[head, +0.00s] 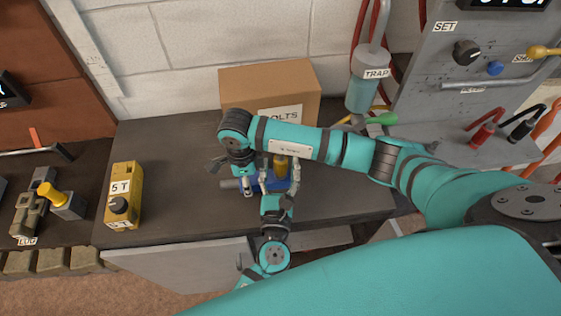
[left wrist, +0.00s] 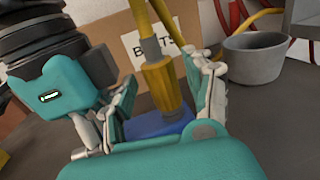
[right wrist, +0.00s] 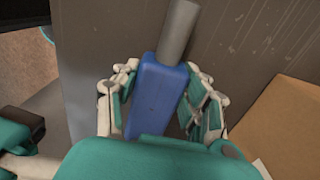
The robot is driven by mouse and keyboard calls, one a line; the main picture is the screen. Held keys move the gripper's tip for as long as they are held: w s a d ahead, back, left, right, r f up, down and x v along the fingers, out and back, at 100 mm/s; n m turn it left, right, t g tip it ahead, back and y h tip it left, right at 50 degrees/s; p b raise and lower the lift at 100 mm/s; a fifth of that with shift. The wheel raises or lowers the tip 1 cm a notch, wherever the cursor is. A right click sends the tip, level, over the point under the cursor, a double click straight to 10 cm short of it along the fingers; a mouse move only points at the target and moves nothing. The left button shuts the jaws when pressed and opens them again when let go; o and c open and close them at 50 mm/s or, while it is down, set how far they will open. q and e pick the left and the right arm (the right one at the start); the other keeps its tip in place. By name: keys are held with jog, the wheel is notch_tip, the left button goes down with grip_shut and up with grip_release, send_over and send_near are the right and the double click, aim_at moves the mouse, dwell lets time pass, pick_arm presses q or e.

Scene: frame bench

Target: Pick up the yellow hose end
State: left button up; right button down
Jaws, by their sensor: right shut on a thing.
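The yellow hose end (left wrist: 165,85) stands upright at the blue block (left wrist: 160,124), between the fingers of my left gripper (left wrist: 165,95). Gaps show beside it, so the gripper looks open around it. In the head view the yellow end (head: 281,164) shows only in part, below the teal forearm, with my left gripper (head: 280,178) around it. My right gripper (right wrist: 162,90) is shut on the blue block (right wrist: 158,92), from which a grey cylinder (right wrist: 178,32) sticks out. In the head view my right gripper (head: 249,184) hangs beside the left one.
A cardboard box labelled BOLTS (head: 268,82) stands behind the grippers. A grey pot (left wrist: 255,60) is to the right in the left wrist view. A grey panel (head: 440,70) rises at right.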

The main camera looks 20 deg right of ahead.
pick_arm(q)
grip_shut()
